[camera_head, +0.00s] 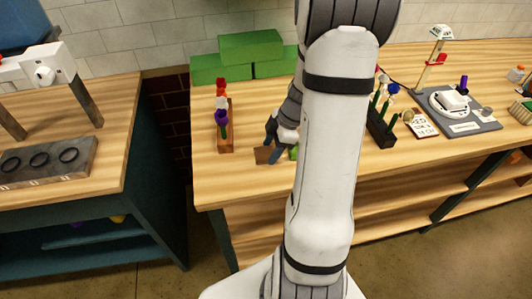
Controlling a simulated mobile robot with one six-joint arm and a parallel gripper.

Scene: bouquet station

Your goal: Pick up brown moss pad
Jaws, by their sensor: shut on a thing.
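A flat brown moss pad (263,154) shows at the front of the middle wooden bench. My gripper (274,153) reaches down at it, with a finger overlapping the pad's right part. The gripper is shut on the brown pad, at or just above the bench top; the exact height cannot be told. My arm hides much of the gripper's right side. A small green piece (293,152) shows just right of the gripper, partly behind my arm.
A wooden rack (226,140) with coloured flowers stands left of the gripper. Green blocks (250,47) are stacked behind. Right of my arm are a dark flower holder (380,127), a small sign (420,122) and a scale (458,108). A gap separates the left bench (120,115).

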